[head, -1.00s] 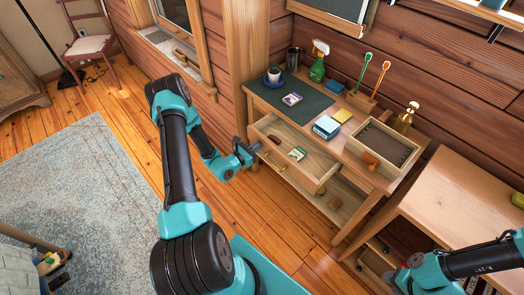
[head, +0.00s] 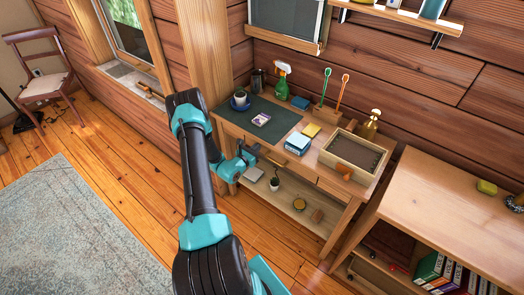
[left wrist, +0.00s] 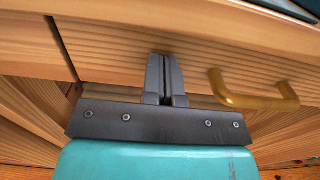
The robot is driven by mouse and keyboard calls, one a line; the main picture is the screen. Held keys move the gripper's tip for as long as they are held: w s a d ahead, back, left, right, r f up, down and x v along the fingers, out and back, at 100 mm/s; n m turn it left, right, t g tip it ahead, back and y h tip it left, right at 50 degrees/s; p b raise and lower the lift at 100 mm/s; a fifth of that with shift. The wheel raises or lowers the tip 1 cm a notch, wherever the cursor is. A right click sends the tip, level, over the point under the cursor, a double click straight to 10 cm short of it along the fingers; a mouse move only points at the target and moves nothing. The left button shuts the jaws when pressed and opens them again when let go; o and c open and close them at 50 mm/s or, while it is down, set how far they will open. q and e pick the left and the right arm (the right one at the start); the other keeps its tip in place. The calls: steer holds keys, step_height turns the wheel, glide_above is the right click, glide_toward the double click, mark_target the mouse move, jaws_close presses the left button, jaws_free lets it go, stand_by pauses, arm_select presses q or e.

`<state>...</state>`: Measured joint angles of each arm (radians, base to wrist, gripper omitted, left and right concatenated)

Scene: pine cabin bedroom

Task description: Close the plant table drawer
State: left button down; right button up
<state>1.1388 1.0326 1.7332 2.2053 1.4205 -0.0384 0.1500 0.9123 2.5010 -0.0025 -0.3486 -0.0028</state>
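The plant table (head: 300,137) stands against the plank wall. Its drawer (head: 290,168) looks pushed in, with its front flush under the tabletop; no drawer inside shows. In the left wrist view the wooden drawer front (left wrist: 200,65) fills the upper part, with a brass handle (left wrist: 255,97) on the right. My left gripper (head: 250,155) is at the left part of the drawer front. In the wrist view its fingers (left wrist: 165,62) are together and empty, left of the handle and at or very near the front; contact is not clear. My right gripper is out of view.
A lower shelf (head: 290,205) holds a small potted plant (head: 274,182). A bookcase (head: 440,215) stands at right.

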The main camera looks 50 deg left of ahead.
arm_select(q)
steer(key=shift+w+a+r, duration=0.1)
steer(key=shift+w+a, duration=0.1)
steer(key=shift+w, duration=0.1)
steer(key=v, duration=1.4)
steer(key=shift+s+d, duration=0.25)
